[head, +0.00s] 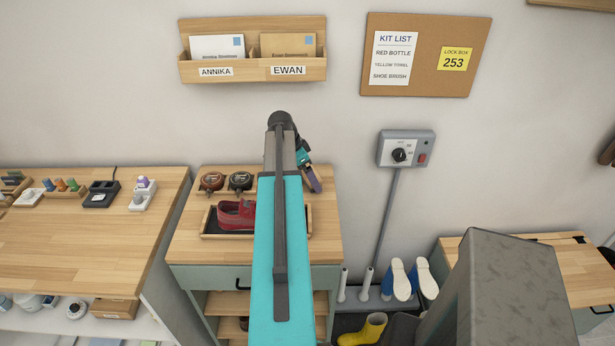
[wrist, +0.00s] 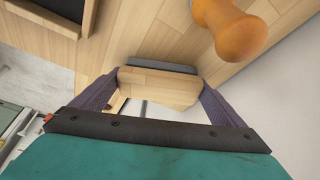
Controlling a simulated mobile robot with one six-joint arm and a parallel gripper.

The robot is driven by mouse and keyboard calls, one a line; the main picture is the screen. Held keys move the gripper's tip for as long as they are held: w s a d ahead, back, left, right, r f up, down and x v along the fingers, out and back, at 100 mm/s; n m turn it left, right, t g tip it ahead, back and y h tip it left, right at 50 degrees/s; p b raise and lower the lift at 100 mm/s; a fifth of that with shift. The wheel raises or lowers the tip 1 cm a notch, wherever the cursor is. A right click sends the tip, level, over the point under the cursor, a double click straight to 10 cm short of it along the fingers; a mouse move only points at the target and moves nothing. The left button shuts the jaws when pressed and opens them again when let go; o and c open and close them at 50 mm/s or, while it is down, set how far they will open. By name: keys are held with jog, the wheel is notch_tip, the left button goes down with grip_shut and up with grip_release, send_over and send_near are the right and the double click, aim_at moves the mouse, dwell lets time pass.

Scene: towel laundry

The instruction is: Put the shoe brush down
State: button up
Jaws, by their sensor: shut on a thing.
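The shoe brush (wrist: 160,90) is between the two dark fingers of my gripper (wrist: 159,80) in the wrist view. It has a pale wooden back and a dark grey strip along its far side. My gripper is shut on it. In the head view my gripper (head: 312,178) is over the right part of the wooden-topped cabinet (head: 325,235). The brush is hidden or too small to make out there. The wooden top shows beyond the brush in the wrist view; I cannot tell whether the brush touches it.
A shallow tray (head: 247,237) with a red shoe (head: 233,214) stands on the cabinet, with two round tins (head: 212,181) behind it. An orange rounded object (wrist: 232,25) is close to the brush in the wrist view. The cabinet's right edge is near my gripper.

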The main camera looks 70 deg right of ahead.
jog(key=o, duration=0.7)
jog(key=shift+f, duration=0.1)
jog(key=shift+r, duration=0.3)
jog(key=b+v, duration=0.3)
jog(key=v, duration=0.8)
jog(key=shift+w+r, duration=0.15)
jog(key=shift+r, duration=0.2)
jog(key=shift+w+a, duration=0.1)
